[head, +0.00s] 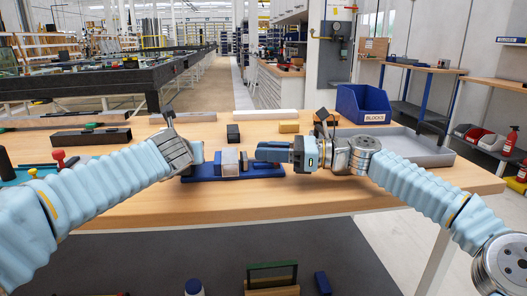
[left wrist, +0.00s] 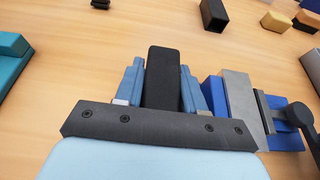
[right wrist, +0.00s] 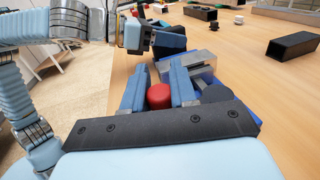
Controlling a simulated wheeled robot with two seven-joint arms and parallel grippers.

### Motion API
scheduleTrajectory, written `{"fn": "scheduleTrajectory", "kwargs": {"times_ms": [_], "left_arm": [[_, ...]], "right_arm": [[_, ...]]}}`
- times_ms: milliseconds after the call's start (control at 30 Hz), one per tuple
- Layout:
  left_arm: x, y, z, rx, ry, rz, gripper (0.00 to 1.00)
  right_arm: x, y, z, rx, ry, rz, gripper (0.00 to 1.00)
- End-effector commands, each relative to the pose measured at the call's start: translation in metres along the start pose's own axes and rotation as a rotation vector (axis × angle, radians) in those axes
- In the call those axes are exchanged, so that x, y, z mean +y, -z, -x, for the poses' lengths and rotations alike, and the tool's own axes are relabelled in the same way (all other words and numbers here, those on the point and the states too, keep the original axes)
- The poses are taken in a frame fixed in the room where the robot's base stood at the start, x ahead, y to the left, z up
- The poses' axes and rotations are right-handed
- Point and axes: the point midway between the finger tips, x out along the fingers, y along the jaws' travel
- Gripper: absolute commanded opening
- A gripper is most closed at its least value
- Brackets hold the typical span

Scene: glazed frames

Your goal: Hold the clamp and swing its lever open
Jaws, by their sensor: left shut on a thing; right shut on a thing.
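The clamp has a blue base (head: 222,172) lying on the wooden table, with a grey block (head: 230,160) on it. The grey block also shows in the left wrist view (left wrist: 238,92) and the right wrist view (right wrist: 190,66). My left gripper (left wrist: 160,72) is shut on the clamp's black handle (left wrist: 162,80) at the left end of the base. My right gripper (head: 262,151) reaches in from the right, over the base's right part. In the right wrist view its fingers are shut on the red lever knob (right wrist: 159,97). The lever's lower part is mostly hidden there.
A blue bin marked BLOCKS (head: 345,104) and a grey tray (head: 436,154) stand at the right. A black block (head: 233,133) and a yellow block (head: 289,127) lie behind the clamp. A black channel (head: 90,137) lies at the left. Bare table lies in front.

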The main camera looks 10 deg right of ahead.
Motion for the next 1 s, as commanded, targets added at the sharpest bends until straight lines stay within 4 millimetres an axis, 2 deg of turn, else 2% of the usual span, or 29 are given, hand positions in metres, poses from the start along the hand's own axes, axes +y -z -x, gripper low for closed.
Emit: {"fn": "scheduleTrajectory", "kwargs": {"times_ms": [300, 767, 800, 933, 1000], "left_arm": [[0.0022, 0.0043, -0.0023, 0.009, -0.007, -0.003, 0.0], [0.0026, 0.0046, -0.0025, 0.01, -0.008, -0.003, 0.0], [0.0026, 0.0046, -0.0025, 0.01, -0.008, -0.003, 0.0], [0.0025, 0.0046, -0.0025, 0.01, -0.008, -0.003, 0.0], [0.0024, 0.0046, -0.0024, 0.01, -0.008, -0.002, 0.0]], "right_arm": [[-0.0029, -0.0016, 0.0076, -0.004, -0.09, 0.002, 0.0], [-0.0021, -0.0017, 0.0084, -0.003, -0.105, 0.003, 0.0], [-0.0021, -0.0017, 0.0084, -0.003, -0.105, 0.003, 0.28], [-0.0018, -0.0014, 0.0081, -0.002, -0.106, 0.002, 0.48], [-0.0016, -0.001, 0.0078, -0.002, -0.107, 0.002, 0.51]]}}
